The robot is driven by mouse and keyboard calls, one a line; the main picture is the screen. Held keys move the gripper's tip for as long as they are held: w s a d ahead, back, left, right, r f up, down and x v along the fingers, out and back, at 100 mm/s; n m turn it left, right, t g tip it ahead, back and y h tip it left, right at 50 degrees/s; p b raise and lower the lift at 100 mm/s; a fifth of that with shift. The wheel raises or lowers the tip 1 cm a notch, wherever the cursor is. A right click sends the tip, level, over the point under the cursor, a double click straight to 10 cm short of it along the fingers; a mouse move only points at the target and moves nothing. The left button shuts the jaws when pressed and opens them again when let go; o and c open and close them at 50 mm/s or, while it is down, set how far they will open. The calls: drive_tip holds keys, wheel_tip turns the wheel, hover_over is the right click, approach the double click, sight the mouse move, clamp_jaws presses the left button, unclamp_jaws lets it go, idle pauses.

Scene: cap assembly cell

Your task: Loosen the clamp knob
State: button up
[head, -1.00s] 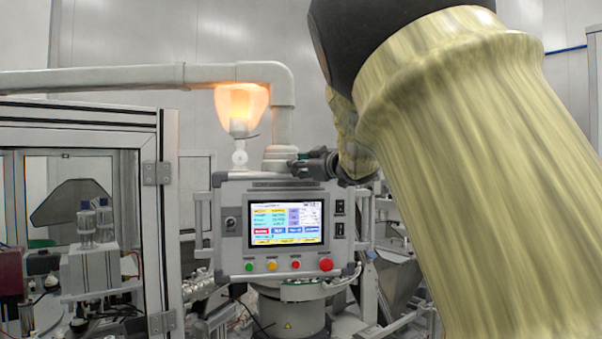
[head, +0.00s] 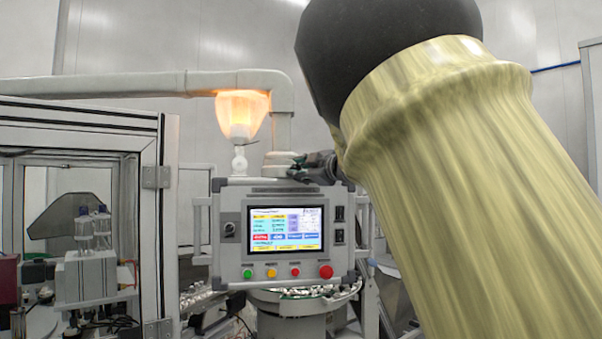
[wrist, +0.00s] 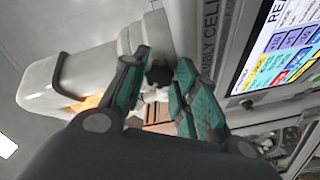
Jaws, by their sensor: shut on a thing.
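The clamp knob (wrist: 158,75) is a small dark star-shaped knob beside the pale arm joint above the control panel. In the wrist view it sits between the two green-padded fingers of my gripper (wrist: 161,62), which is shut on it. In the head view my gripper (head: 308,166) is at the base of the pale support arm (head: 281,125), just above the panel's top edge. The knob cannot be made out there, and my own arm covers part of the area to the right.
The control panel (head: 285,187) with a lit screen and several coloured buttons is just below my gripper. A glowing orange lamp (head: 241,112) hangs left of the support arm. A framed machine enclosure (head: 150,175) stands at left, with bottles inside.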

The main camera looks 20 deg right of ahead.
drive_tip(key=o, duration=1)
drive_tip(key=shift+s, duration=0.1)
drive_tip(key=v, duration=1.2)
